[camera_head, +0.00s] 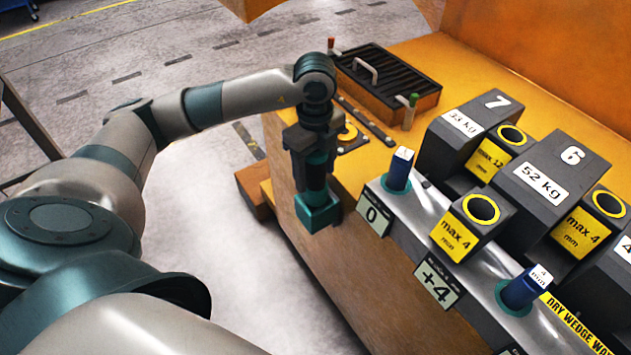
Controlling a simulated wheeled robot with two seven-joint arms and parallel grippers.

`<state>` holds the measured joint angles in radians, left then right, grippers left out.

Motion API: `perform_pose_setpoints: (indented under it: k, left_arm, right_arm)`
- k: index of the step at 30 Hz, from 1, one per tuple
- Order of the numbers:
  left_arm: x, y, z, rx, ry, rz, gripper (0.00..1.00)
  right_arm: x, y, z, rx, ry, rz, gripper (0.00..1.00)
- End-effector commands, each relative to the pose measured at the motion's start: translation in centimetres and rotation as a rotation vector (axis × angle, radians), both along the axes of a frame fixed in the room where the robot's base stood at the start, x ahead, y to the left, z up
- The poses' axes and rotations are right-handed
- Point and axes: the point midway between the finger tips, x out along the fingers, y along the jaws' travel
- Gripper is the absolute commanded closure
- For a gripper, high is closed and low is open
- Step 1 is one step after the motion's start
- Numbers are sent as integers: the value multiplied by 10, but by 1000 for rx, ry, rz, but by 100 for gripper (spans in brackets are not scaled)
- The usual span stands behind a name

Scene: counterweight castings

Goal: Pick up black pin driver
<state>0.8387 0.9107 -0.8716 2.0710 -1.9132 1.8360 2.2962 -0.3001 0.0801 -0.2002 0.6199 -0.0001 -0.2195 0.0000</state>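My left gripper (318,212) points down at the near left edge of the orange bench (480,65). Its end is a dark body with teal parts and a boxy teal tip. The wrist hides the fingers from above, so I cannot tell whether they are open or shut, or whether anything is between them. I cannot make out a black pin driver with certainty. A black ribbed box (385,80) with a silver handle lies on the bench behind the gripper. A red-handled tool (331,46) and a green-handled tool (411,108) stand beside it. My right gripper is out of view.
Dark castings marked 7 (450,135) and 6 (540,160), with yellow-ringed holes, crowd the right. Blue pegs (398,172) (521,291) stand on a grey ledge (420,215). A slim dark bar (367,121) lies on the bench. Floor (240,230) left of the bench is open.

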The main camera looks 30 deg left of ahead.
Motion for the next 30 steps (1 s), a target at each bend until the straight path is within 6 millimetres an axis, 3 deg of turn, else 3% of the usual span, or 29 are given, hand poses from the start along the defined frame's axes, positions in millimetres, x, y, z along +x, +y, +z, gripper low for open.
perform_pose_setpoints:
  k: [1,7,20,30]
  left_arm:
    - [0,0,0,0,0,0,55]
    - [0,0,0,0,0,0,100]
    - [1,0,6,-2,-4,0,100]
    - [2,-1,45,-2,-8,0,100]
  right_arm:
    - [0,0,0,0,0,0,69]
    - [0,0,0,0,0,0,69]
    - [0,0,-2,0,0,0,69]
    - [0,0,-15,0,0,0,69]
